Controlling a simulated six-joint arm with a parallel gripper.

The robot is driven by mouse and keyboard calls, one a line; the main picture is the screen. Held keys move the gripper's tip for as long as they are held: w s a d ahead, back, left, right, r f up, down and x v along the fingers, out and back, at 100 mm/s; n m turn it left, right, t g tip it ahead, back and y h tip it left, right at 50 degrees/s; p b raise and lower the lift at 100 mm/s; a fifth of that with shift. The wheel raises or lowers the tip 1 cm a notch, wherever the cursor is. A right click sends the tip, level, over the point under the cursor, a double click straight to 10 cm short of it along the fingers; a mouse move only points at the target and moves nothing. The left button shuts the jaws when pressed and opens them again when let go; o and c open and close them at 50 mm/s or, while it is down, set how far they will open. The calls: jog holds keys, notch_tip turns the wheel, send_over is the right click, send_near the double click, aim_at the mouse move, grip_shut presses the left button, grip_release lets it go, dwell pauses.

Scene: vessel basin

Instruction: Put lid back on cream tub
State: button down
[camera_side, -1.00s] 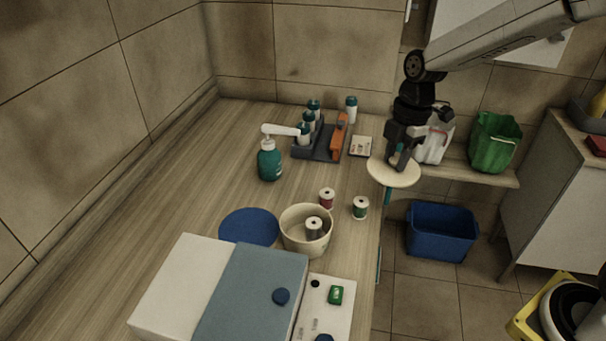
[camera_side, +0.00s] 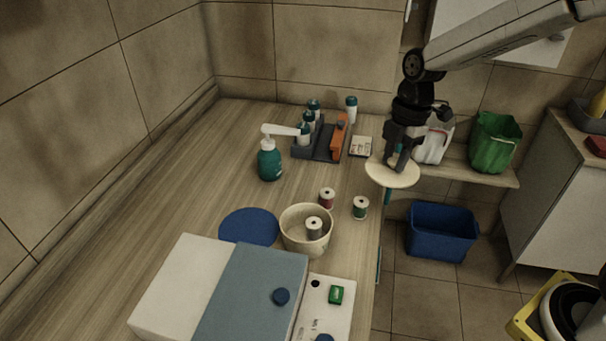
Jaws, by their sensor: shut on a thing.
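The cream tub (camera_side: 292,238) stands open on the wooden counter near the middle of the view. A grey spool (camera_side: 313,228) shows inside it. My gripper (camera_side: 398,163) points down at the counter's right edge, up and to the right of the tub. It is shut on the cream lid (camera_side: 381,178), a round, roughly level disc held in the air. The fingertips are partly hidden, and the exact grip on the lid cannot be made out.
A red spool (camera_side: 327,198) and a green spool (camera_side: 360,208) stand between lid and tub. A blue disc (camera_side: 248,227) lies left of the tub, boxes (camera_side: 250,295) in front. A teal pump bottle (camera_side: 270,160) and a rack (camera_side: 318,148) stand behind. Blue bin (camera_side: 440,232) on the floor.

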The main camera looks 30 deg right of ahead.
jog(key=w+a+n, duration=0.3)
jog(key=a+n, duration=0.3)
jog(key=a, duration=1.2)
jog(key=shift+g, duration=0.4)
jog(key=shift+w+f, duration=0.1)
notch_tip(320, 180, down, 6)
jog(key=shift+f, duration=0.2)
dwell(2.0)
grip_release()
dwell(0.5)
